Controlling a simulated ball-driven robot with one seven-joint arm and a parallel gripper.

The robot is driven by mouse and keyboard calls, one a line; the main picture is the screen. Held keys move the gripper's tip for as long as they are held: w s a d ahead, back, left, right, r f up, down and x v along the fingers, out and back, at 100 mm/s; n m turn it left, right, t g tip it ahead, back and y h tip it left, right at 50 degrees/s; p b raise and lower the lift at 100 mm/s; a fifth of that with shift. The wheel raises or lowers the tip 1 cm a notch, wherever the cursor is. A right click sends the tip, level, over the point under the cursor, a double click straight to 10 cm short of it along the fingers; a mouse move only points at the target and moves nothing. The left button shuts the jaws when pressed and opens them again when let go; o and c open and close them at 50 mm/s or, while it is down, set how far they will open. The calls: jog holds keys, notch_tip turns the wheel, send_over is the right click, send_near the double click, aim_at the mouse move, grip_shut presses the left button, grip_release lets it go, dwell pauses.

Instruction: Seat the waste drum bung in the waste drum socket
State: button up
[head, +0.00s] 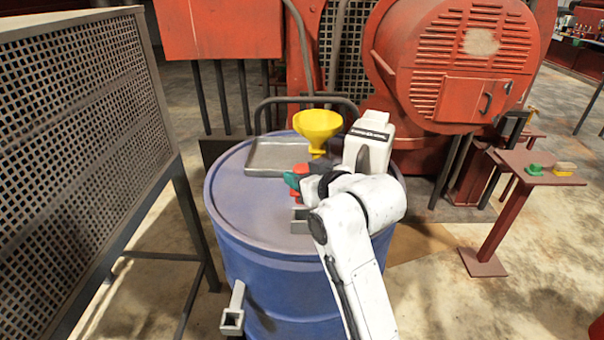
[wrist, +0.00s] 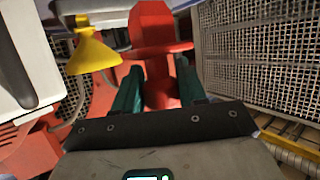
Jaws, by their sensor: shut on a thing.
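A red bung (wrist: 152,35) with a wide flange is between the teal fingers of my gripper (wrist: 158,78) in the wrist view. My gripper (head: 294,182) is shut on it above the top of the blue drum (head: 235,205) in the head view. There, only small red parts of the bung (head: 300,169) show beside the fingers. A small grey block (head: 299,222) stands on the drum top just below the gripper, partly hidden by my arm. A grey square open-ended fitting (head: 232,319) sticks out from the drum's lower left side. I cannot tell which is the socket.
A grey tray (head: 279,155) and a yellow funnel (head: 318,128) are at the back of the drum top. A mesh panel (head: 75,130) stands at the left. A red machine (head: 455,65) is behind, and a small red stand (head: 537,165) is at the right.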

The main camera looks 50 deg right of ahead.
jog(key=shift+f+b, duration=2)
jog(key=shift+f, duration=1.5)
jog(key=o, duration=1.2)
jog(key=shift+c, duration=0.2)
jog(key=p+v, duration=0.5)
jog(key=v, duration=0.5)
jog(key=shift+s, duration=0.3)
jog(key=shift+a+r, duration=0.1)
jog(key=shift+r, duration=0.05)
